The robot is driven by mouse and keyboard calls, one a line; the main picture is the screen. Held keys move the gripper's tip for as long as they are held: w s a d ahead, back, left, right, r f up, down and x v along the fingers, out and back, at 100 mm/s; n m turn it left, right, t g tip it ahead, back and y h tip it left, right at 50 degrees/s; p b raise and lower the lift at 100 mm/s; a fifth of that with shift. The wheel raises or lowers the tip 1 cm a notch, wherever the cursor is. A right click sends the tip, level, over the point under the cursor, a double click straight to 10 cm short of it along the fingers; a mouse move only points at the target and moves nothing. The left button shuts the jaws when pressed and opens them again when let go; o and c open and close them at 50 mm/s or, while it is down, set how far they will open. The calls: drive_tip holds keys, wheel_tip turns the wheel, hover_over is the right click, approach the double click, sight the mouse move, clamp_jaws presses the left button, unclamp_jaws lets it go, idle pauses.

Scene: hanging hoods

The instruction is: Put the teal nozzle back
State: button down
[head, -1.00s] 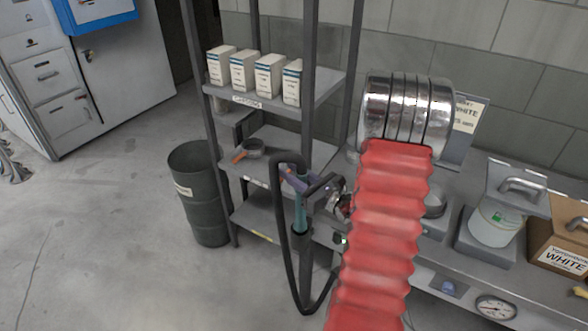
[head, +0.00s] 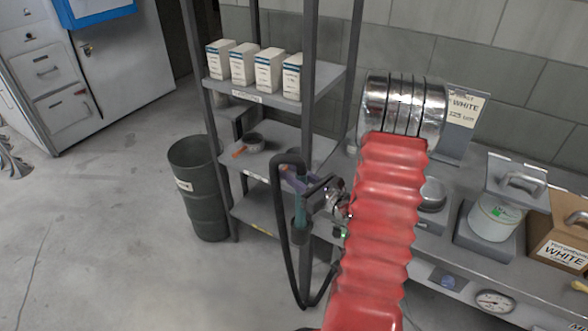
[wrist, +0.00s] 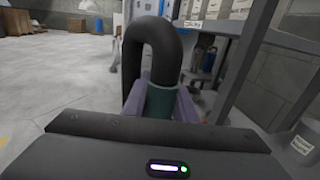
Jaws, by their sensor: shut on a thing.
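The teal nozzle (head: 300,216) hangs roughly upright in front of the grey rack, with a black hose (head: 278,215) looping over its top and down its left side. My gripper (head: 297,180) is shut on it, with purple fingers near its upper end. In the wrist view the teal nozzle (wrist: 159,103) stands between the purple fingers of my gripper (wrist: 160,100), and the black hose (wrist: 152,40) arches above. A dark cylindrical part shows below the teal section; I cannot tell whether it is the nozzle's lower end or a holder. My red ribbed arm sleeve hides what lies behind it.
A grey shelf rack (head: 272,85) with several white boxes stands behind the gripper. A dark green drum (head: 205,195) is left of it. The bench (head: 520,290) at right holds a lidded white container (head: 494,215) and a brown box (head: 560,245).

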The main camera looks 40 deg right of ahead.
wheel_tip(320, 180, down, 6)
drive_tip(key=shift+f, duration=0.2)
idle(2.1)
drive_tip(key=c, duration=1.4)
unclamp_jaws()
drive_tip(key=shift+o, duration=0.2)
drive_tip(key=s+d, duration=0.1)
drive_tip(key=s, duration=1.2)
drive_tip(key=shift+s+d, duration=0.2)
drive_tip(key=shift+s, duration=0.2)
drive_tip(key=shift+f, duration=0.15)
